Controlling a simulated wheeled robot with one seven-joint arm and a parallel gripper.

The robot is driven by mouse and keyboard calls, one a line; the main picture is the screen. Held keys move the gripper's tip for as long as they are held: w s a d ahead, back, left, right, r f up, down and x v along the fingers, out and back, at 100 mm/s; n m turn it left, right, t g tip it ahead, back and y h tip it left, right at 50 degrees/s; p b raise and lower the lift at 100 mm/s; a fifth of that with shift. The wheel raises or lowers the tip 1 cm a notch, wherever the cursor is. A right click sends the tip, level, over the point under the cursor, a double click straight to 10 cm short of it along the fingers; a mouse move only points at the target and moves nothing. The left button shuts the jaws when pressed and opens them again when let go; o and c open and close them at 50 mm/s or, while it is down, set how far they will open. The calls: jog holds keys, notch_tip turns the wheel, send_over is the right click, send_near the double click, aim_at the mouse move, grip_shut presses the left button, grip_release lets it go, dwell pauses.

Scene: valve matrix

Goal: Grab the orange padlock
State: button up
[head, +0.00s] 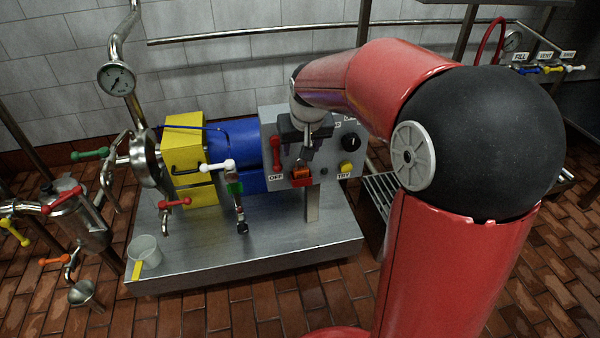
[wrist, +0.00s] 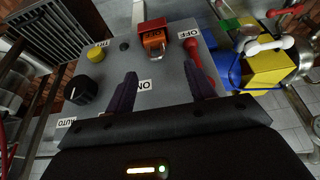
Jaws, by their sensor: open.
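In the head view the padlock (head: 301,171) shows small at the panel's lower part, above the red block. My gripper (wrist: 163,85) is open, its two purple fingers apart and pointing toward the panel. The padlock lies beyond the fingertips, roughly in line with the gap between them, and nothing is between the fingers. In the head view my gripper (head: 306,150) is in front of the panel, just above the padlock.
A red lever (head: 276,154) stands beside the padlock at the OFF label. A black knob (head: 351,142) and a yellow button (head: 346,168) are on the panel's right. A yellow housing (head: 184,145), a white-handled valve (head: 217,167) and a steel table (head: 200,262) are nearby.

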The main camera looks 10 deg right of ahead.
aim_at(302, 170)
jog(key=x, duration=0.4)
jog(key=b+x, duration=0.1)
jog(key=x, duration=0.1)
jog(key=shift+w+d, duration=0.15)
jog(key=shift+d, duration=0.2)
jog(key=shift+c, duration=0.4)
grip_shut()
